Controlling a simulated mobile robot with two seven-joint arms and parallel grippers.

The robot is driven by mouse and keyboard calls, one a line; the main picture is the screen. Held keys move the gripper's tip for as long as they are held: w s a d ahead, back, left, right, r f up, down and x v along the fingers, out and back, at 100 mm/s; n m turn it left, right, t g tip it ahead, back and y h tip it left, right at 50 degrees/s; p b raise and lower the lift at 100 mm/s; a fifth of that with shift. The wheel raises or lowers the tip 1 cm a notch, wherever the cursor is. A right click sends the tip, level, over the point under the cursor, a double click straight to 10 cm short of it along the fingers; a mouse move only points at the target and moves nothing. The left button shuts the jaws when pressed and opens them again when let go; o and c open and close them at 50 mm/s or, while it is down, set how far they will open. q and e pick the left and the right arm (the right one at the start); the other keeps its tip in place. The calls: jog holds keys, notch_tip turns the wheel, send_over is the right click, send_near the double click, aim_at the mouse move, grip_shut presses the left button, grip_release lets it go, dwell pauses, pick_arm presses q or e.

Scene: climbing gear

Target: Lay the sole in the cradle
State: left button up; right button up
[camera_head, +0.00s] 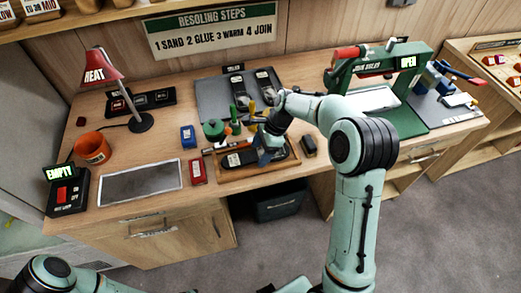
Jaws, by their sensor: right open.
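A dark sole (241,159) appears to lie in the shallow wooden tray (240,179) at the middle front of the bench. My right gripper (264,155) is over the right part of this tray, fingers pointing down and open. It partly hides the tray's contents, and I cannot tell whether it touches the sole. I cannot pick out the cradle for sure. A flat grey panel with a pale frame (140,183) lies bare at the left front, beside a black switch box with an EMPTY sign (60,172). My left arm shows at the lower left; its gripper is out of view.
A red HEAT lamp (101,66) and an orange mug (93,147) stand at the left. A dark mat (212,94) holds two dark shoe-shaped pieces. A green press (410,62) marked OPEN stands right.

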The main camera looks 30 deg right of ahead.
pick_arm(q)
jog(key=shift+w+r+p, duration=0.7)
jog(key=shift+w+r, duration=0.2)
jog(key=shift+r, duration=0.1)
pick_arm(e)
jog(key=v, duration=1.2)
pick_arm(q)
jog(key=shift+s, duration=0.1)
pick_arm(e)
jog(key=shift+s, duration=0.1)
